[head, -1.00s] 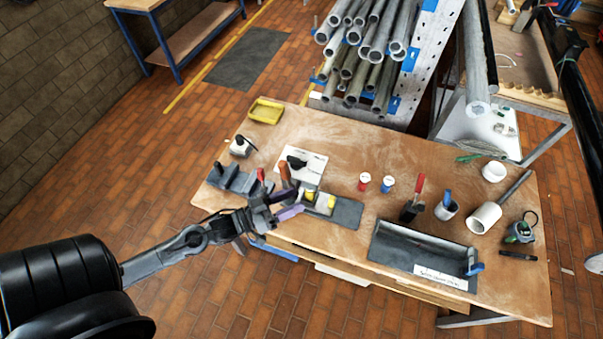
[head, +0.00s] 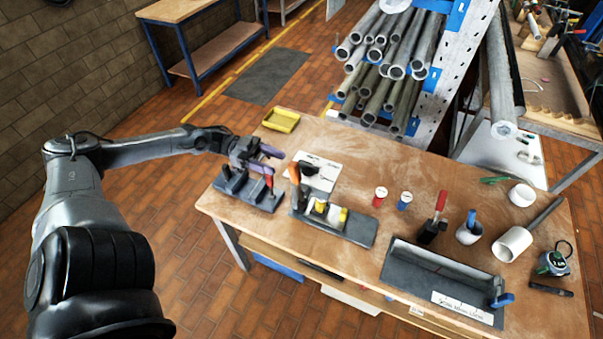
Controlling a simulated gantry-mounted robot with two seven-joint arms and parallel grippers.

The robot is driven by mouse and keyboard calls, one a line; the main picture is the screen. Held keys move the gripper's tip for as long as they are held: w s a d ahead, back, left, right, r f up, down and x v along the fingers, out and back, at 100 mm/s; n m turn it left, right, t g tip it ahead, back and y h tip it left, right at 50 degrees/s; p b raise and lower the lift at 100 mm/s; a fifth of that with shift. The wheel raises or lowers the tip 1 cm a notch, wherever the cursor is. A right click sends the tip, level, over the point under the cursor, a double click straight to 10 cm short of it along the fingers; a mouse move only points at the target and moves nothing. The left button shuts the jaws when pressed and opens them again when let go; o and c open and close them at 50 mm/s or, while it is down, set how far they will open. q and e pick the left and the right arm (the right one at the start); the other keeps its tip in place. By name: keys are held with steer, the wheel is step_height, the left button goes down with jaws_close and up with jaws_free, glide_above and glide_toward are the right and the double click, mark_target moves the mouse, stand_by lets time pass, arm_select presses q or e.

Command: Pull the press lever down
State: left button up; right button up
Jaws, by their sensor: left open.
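A dark fixture with yellow parts (head: 331,218) sits on the bench, and an upright orange-red lever (head: 295,174) with a dark lower part stands at its left end. I take this to be the press lever, but cannot be sure. My left gripper (head: 272,160) is open, its purple fingers pointing right. It appears left of the lever and above a dark grey rack (head: 240,190) with a red-handled tool (head: 268,182). No contact with the lever shows. The gripper partly covers the rack's back. My right gripper is not in view.
A white plate with a black knob (head: 318,172) lies behind the fixture. A yellow tray (head: 281,120) is at the back left. Red and blue small containers (head: 380,196), a red-handled tool (head: 437,218), cups and a dark trough (head: 440,283) fill the right side.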

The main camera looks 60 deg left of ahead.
mark_target(298, 171)
arm_select(q)
steer(key=x, duration=0.9)
steer(key=shift+d+b, duration=0.1)
steer(key=shift+b, duration=0.25)
jaws_close()
